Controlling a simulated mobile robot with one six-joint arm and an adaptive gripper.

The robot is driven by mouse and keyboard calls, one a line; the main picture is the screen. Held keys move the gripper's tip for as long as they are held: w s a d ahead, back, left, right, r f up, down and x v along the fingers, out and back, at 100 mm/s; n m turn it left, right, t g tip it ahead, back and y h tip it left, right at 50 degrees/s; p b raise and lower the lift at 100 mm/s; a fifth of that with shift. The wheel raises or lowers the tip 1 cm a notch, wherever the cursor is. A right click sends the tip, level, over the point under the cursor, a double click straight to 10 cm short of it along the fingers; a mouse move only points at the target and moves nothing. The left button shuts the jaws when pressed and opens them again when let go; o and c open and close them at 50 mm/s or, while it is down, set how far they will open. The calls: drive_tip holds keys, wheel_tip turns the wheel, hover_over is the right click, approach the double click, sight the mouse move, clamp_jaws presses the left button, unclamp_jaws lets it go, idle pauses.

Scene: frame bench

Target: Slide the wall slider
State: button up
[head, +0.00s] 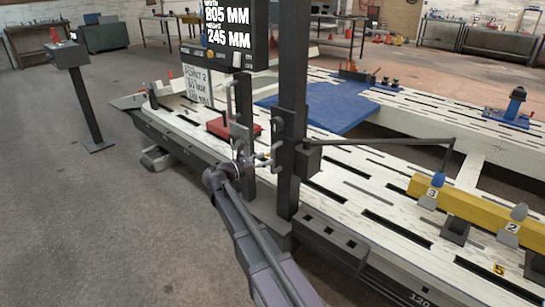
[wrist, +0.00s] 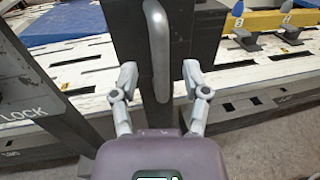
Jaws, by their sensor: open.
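The wall slider appears to be the dark block (wrist: 185,30) with a grey upright bar handle (wrist: 157,50) in the wrist view. In the head view I take it to be the dark carriage (head: 285,155) on the right-hand post. My gripper (wrist: 160,76) is open, its two grey fingers apart on either side of the handle's lower part in the picture. Nothing is held. In the head view my gripper (head: 252,158) is small, by the posts at the bench edge. I cannot tell whether the fingers touch the handle.
A second dark post (head: 242,125) carries a display (head: 225,35); a LOCK plate (wrist: 25,113) shows close at left in the wrist view. A thin arm (head: 385,142) reaches right to a yellow beam (head: 480,208).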

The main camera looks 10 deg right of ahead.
sight(272, 169)
drive_tip(key=shift+x, duration=1.9)
clamp_jaws()
